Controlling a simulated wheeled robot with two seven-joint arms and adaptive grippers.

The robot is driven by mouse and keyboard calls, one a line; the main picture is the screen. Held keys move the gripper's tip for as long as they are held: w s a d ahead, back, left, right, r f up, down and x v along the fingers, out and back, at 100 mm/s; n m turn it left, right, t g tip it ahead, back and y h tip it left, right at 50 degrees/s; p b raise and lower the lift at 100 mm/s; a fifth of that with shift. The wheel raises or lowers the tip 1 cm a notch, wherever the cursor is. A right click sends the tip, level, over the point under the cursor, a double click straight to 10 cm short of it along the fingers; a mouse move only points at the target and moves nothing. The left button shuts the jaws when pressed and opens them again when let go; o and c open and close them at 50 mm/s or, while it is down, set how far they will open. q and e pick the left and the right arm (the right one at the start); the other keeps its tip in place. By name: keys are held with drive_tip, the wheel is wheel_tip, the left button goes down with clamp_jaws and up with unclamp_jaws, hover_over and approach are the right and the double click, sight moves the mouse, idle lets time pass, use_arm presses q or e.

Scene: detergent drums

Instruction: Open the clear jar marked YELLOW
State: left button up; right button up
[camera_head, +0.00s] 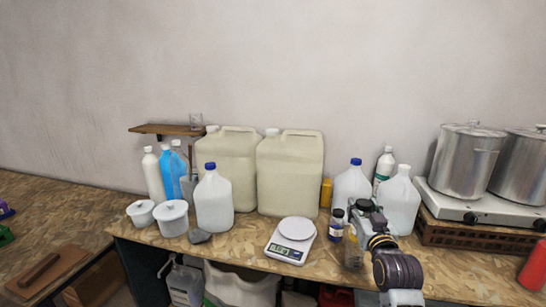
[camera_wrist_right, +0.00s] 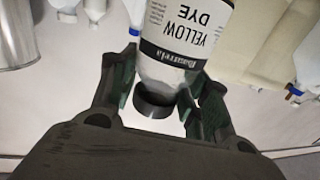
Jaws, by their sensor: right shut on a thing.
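The clear jar marked YELLOW (camera_head: 353,252) stands near the table's front edge, partly behind my right arm in the head view. In the right wrist view its YELLOW DYE label (camera_wrist_right: 185,32) appears upside down, with its black lid (camera_wrist_right: 153,104) towards my palm. The lid appears seated at the jar's mouth. My right gripper (camera_head: 360,212) is over the jar. In the wrist view its fingers (camera_wrist_right: 160,88) lie on either side of the lid and jar top, shut on the lid; the exact contact is unclear. My left gripper is not in view.
A small dark-capped jar (camera_head: 337,224) stands close on the left. A kitchen scale (camera_head: 288,247) is farther left. White jugs (camera_head: 400,203) stand just behind my gripper. A hotplate (camera_head: 475,208) with steel pots is at the right. Bare tabletop (camera_head: 455,272) lies at the front right.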

sight(355, 241)
drive_tip(key=f, duration=0.1)
drive_tip(key=s+a+f+p, duration=0.1)
drive_tip(key=f, duration=0.1)
drive_tip(key=shift+s+a, duration=0.2)
use_arm(q)
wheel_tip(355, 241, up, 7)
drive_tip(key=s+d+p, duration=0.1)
drive_tip(key=p, duration=0.5)
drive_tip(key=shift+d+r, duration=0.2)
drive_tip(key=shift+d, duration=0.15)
use_arm(e)
drive_tip(key=s+a+f, duration=0.1)
drive_tip(key=s+f, duration=0.5)
drive_tip(key=f, duration=0.2)
drive_tip(key=s+a+f+y, duration=0.1)
drive_tip(key=s+a+f, duration=0.1)
drive_tip(key=s+f, duration=0.4)
drive_tip(key=shift+s+f+n, duration=0.2)
drive_tip(key=shift+f+n, duration=0.1)
drive_tip(key=shift+f, duration=1.15)
drive_tip(key=shift+a+r, duration=0.1)
drive_tip(key=a+r+n+g+y, duration=0.2)
drive_tip(key=a+r+n+y, duration=0.2)
drive_tip(key=a, duration=0.4)
drive_tip(key=w+a+r+n+g+y, duration=0.1)
drive_tip(key=a+r+n+g+y, duration=0.1)
drive_tip(key=a+r+n+y, duration=0.2)
drive_tip(key=shift+w+a+r+y, duration=0.2)
drive_tip(key=shift+a+r+y, duration=1)
drive_tip(key=shift+a+y, duration=0.7)
